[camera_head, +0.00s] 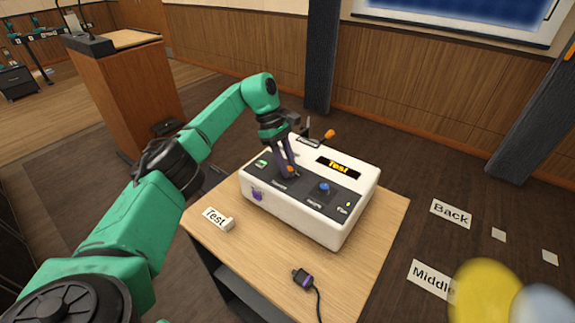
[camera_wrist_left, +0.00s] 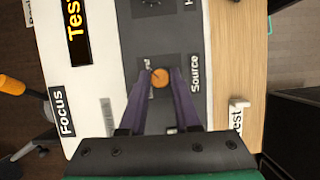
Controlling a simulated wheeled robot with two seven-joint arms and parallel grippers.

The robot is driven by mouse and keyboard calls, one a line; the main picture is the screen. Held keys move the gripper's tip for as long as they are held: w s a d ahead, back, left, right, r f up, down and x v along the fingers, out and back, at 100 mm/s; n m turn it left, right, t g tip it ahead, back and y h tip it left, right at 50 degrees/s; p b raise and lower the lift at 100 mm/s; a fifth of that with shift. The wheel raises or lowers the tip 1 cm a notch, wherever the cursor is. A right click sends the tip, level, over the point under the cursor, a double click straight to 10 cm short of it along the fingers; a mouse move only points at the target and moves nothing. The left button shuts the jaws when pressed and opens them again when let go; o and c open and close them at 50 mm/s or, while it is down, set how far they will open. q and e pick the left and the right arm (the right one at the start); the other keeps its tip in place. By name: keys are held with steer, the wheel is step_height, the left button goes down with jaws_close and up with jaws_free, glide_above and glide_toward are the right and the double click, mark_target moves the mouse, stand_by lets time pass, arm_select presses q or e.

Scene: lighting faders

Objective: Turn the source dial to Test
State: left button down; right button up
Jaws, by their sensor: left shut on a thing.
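The white control console (camera_head: 289,212) stands on a wooden table, its dark panel facing up. The source dial (camera_wrist_left: 160,78) is a small round orange knob beside the printed word "Source" (camera_wrist_left: 194,74). My left gripper (camera_head: 290,170) comes down over the panel from the left. In the left wrist view its two purple fingers (camera_wrist_left: 160,73) are shut on the orange knob, one on each side. The console's display (camera_head: 338,167) reads "Test" in yellow; it also shows in the left wrist view (camera_wrist_left: 75,32). The fingers hide part of the dial's surroundings. My right gripper is not in view.
A "Test" card (camera_head: 216,218) stands on the table (camera_head: 250,262) at left. A plug with a cable (camera_head: 303,279) lies in front. "Back" (camera_head: 451,213) and "Middle" labels mark the floor.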

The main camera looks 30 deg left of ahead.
arm_select(q)
steer(key=shift+r, duration=0.15)
steer(key=c, duration=0.6)
jaws_free()
steer(key=p+v, duration=0.9)
steer(key=v, duration=0.5)
steer(key=shift+s+a+r, duration=0.1)
steer(key=shift+r, duration=0.1)
